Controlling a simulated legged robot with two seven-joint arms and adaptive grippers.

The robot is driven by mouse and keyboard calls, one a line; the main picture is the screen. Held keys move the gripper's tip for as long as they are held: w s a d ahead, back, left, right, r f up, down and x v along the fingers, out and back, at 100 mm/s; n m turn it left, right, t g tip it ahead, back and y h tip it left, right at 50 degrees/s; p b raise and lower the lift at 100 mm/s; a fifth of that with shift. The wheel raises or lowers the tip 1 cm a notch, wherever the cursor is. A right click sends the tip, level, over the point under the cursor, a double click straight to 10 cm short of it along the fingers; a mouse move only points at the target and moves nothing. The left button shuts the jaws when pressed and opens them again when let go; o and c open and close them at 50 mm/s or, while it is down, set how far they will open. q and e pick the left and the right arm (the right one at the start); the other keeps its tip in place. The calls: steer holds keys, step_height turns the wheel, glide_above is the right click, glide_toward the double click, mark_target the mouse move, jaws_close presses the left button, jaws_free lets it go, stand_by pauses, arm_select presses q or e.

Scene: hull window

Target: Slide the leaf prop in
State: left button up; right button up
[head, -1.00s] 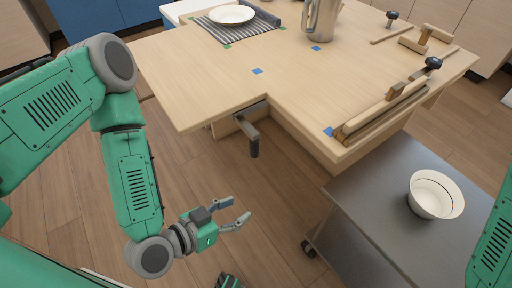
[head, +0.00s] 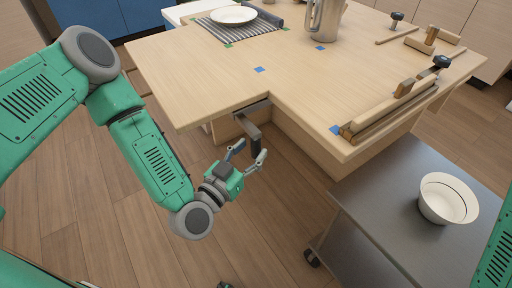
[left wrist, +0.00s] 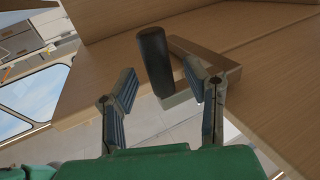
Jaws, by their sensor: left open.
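The leaf prop (head: 247,120) is a grey-brown bracket with a dark upright handle. It sticks out from under the near edge of the wooden table leaf (head: 190,85). In the left wrist view the black handle (left wrist: 155,60) stands slightly tilted, with the angled bracket (left wrist: 210,62) behind it on the right. My left gripper (head: 251,153) is open and empty, just in front of and below the handle. In the left wrist view its fingertips (left wrist: 160,82) are spread to either side of the handle, which appears between and beyond them. My right gripper is not in view.
The tabletop holds a white plate (head: 233,15) on a striped mat, a metal jug (head: 325,18) and wooden clamp-like pieces (head: 395,108). A grey cart (head: 400,220) with a white bowl (head: 446,200) stands at right. Floor around my left arm is clear.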

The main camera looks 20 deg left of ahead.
arm_select(q)
steer(key=shift+x, duration=1.2)
jaws_close()
steer(key=w+d, duration=0.6)
steer(key=w, duration=0.2)
steer(key=shift+d, duration=0.25)
steer(key=shift+w, duration=0.1)
jaws_free()
steer(key=shift+d, duration=0.15)
